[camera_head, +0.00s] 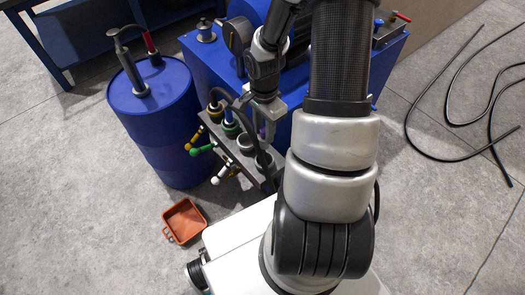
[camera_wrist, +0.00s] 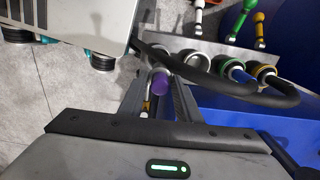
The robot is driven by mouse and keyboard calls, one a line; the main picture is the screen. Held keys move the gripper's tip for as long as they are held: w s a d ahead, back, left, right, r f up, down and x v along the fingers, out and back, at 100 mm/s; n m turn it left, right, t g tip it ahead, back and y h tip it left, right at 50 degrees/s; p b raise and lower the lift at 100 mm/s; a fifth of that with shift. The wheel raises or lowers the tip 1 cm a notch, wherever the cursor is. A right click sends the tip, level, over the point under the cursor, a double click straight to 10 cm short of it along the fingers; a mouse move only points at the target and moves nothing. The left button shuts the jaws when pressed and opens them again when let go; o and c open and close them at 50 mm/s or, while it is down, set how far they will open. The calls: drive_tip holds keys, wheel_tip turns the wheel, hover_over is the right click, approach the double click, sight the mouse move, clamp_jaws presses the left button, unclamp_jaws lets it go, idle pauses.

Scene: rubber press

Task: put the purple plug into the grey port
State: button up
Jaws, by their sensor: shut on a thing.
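The purple plug (camera_wrist: 161,84) is between the two fingers of my gripper (camera_wrist: 160,98) in the wrist view. A small bit of purple (camera_head: 262,132) also shows below my gripper (camera_head: 262,112) in the head view. My gripper is shut on the plug. The plug is close to the near end of the port row, by a light-rimmed port; I cannot tell whether they touch. A port with a grey rim (camera_head: 246,143) sits between the green-rimmed port and the near-end port; it also shows in the wrist view (camera_wrist: 196,63). The plug's lower end is hidden.
A black hose (camera_wrist: 285,98) arches across the ports. A green-rimmed port (camera_wrist: 228,66) and yellow-rimmed port (camera_wrist: 263,72) stand beside the grey one. Colored valve handles (camera_head: 203,149) project left. A blue barrel (camera_head: 155,115) and red tray (camera_head: 184,221) stand left.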

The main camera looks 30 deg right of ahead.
drive_tip(key=f+b, duration=0.1)
drive_tip(key=f, duration=0.2)
drive_tip(key=f+b, duration=0.1)
drive_tip(key=f, duration=0.2)
drive_tip(key=f+b, duration=0.1)
drive_tip(key=f, duration=0.2)
drive_tip(key=shift+s+f, duration=0.25)
drive_tip(key=shift+f, duration=0.1)
drive_tip(key=shift+f, duration=0.1)
drive_tip(key=shift+f+b, duration=0.3)
drive_tip(key=shift+b, duration=0.2)
drive_tip(key=o, duration=1.1)
drive_tip(key=shift+r, duration=0.1)
wheel_tip(320, 180, up, 13)
drive_tip(key=p, duration=0.4)
drive_tip(key=shift+f+p, duration=0.2)
drive_tip(key=shift+p, duration=0.2)
